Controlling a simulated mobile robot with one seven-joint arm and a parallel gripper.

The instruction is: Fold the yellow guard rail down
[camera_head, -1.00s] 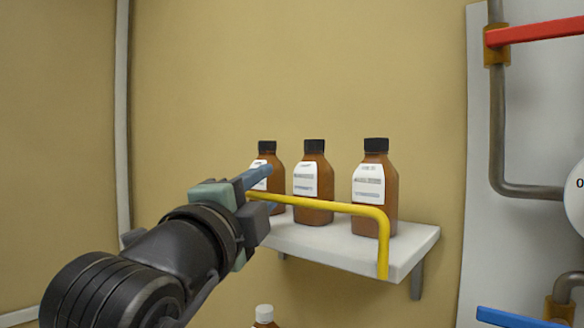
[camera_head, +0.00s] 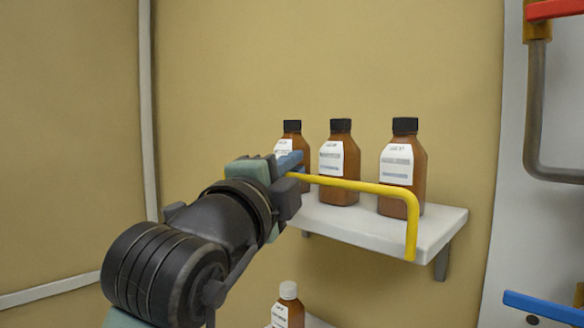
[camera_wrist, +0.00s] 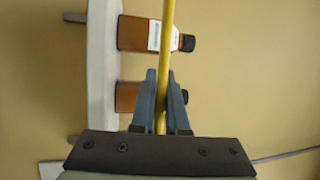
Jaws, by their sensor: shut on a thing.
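The yellow guard rail (camera_head: 355,185) stands raised along the front of the upper white shelf (camera_head: 438,224), with its right end bent down to the shelf edge. My gripper (camera_head: 297,168) is at the rail's left part, its body hiding some of the rail. In the wrist view the rail (camera_wrist: 169,30) runs between the two blue fingers, and my gripper (camera_wrist: 161,82) is shut on it.
Brown bottles (camera_head: 340,158) with black caps stand on the shelf just behind the rail. A white-capped bottle (camera_head: 288,305) stands below. A red bar (camera_head: 555,9) and a blue bar (camera_head: 545,308) are at the right. Open air lies in front of the shelf.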

